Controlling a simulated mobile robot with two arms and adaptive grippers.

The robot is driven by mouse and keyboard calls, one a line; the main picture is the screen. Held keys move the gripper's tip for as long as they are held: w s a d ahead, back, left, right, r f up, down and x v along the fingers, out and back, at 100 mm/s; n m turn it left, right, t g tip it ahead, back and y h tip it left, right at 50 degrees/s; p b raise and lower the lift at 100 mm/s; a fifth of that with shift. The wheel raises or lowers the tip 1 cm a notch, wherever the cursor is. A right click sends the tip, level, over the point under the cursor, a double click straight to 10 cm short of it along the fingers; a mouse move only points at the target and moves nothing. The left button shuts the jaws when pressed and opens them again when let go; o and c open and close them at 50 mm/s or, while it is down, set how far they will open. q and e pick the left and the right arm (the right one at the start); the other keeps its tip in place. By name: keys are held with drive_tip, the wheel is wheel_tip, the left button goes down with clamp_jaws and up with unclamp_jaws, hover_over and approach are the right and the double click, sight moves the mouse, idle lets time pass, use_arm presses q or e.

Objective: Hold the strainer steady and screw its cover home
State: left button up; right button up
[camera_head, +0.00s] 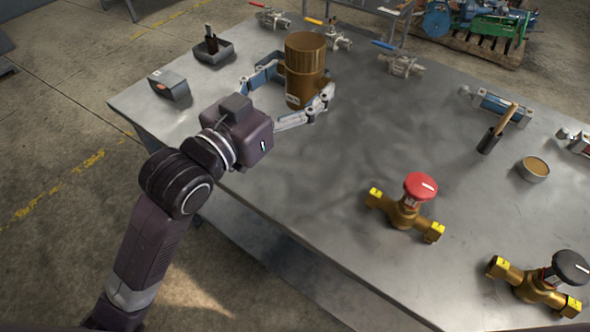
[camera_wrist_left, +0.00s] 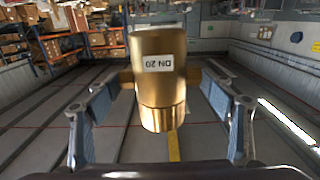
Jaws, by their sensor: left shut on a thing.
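The strainer, a brass cylinder (camera_head: 304,82), is upright at the far left part of the bench. My left gripper (camera_head: 304,88) has its fingers on both sides of it and is shut on it. In the left wrist view the brass body (camera_wrist_left: 161,78) is between the two fingers (camera_wrist_left: 160,85), with an upside-down "DN 20" label. A ribbed brass band, perhaps the cover (camera_head: 305,42), is at its top; the ribbed end also shows in the wrist view (camera_wrist_left: 161,118). I cannot tell whether the strainer touches the bench. My right gripper is not in view.
The bench (camera_head: 300,165) is clear in the middle. A red-knobbed valve (camera_head: 408,202) and a black-knobbed valve (camera_head: 540,282) lie toward the front right. Ball valves (camera_head: 402,64) line the back edge. Grey bins (camera_head: 169,85) stand left; a small tin (camera_head: 534,168) stands right.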

use_arm(q)
drive_tip(key=shift+r, duration=0.1)
wheel_tip(320, 180, down, 16)
drive_tip(key=b, duration=0.1)
drive_tip(key=shift+r+b, duration=0.25)
drive_tip(key=shift+b, duration=0.05)
drive_tip(key=shift+f, duration=2.15)
drive_tip(key=o, duration=1.9)
drive_tip(key=shift+f, duration=0.4)
drive_tip(key=o, duration=0.4)
drive_tip(key=shift+o, duration=0.2)
drive_tip(key=shift+r, duration=0.1)
